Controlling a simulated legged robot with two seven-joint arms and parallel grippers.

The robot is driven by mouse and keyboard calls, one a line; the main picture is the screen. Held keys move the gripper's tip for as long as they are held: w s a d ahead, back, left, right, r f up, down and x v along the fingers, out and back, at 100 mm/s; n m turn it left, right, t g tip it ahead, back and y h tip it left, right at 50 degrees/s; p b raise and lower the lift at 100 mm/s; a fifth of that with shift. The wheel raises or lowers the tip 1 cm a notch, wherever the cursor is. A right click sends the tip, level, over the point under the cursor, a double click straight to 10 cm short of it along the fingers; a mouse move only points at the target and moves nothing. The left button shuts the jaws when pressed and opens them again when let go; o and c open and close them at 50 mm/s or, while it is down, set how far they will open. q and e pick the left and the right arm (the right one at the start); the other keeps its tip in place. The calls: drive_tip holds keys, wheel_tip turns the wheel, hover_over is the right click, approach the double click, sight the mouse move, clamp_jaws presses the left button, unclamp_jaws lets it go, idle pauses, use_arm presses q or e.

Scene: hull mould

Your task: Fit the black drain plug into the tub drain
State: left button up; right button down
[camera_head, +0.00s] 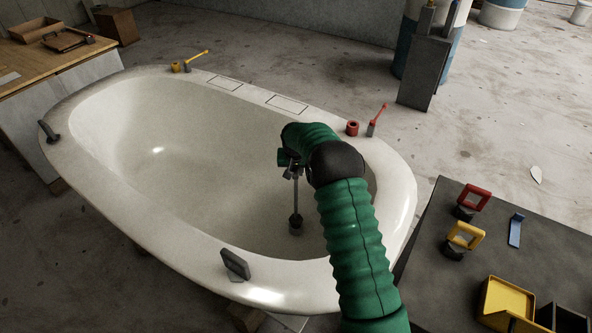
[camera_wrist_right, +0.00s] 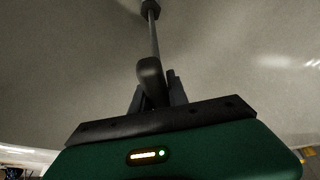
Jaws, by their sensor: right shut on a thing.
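The black drain plug (camera_head: 296,221) hangs at the lower end of a thin rod inside the white tub (camera_head: 130,190), low over the tub floor. My right gripper (camera_head: 290,165) is shut on the upper end of that rod, above the plug. In the right wrist view, the gripper (camera_wrist_right: 155,98) has a dark rounded handle between its fingers, and the rod runs up to the plug (camera_wrist_right: 150,8). The tub drain is not clearly visible; a small greyish patch shows just under the plug. I cannot tell whether the plug touches it. My left gripper is not in view.
The tub rim carries a yellow tap (camera_head: 178,67), a red tap (camera_head: 352,128) and a grey block (camera_head: 235,264). A dark table (camera_head: 440,220) with red and yellow handled pieces stands at right. A wooden bench (camera_head: 50,65) stands at left.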

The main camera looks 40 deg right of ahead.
drive_tip(key=shift+f+b, duration=0.6)
drive_tip(key=shift+f, duration=0.8)
drive_tip(key=c, duration=1.2)
unclamp_jaws()
drive_tip(key=shift+o, duration=0.3)
drive_tip(key=shift+f, duration=0.1)
drive_tip(key=o, duration=0.7)
drive_tip(key=shift+o, duration=0.2)
wheel_tip(320, 180, up, 14)
drive_tip(key=p, duration=1.1)
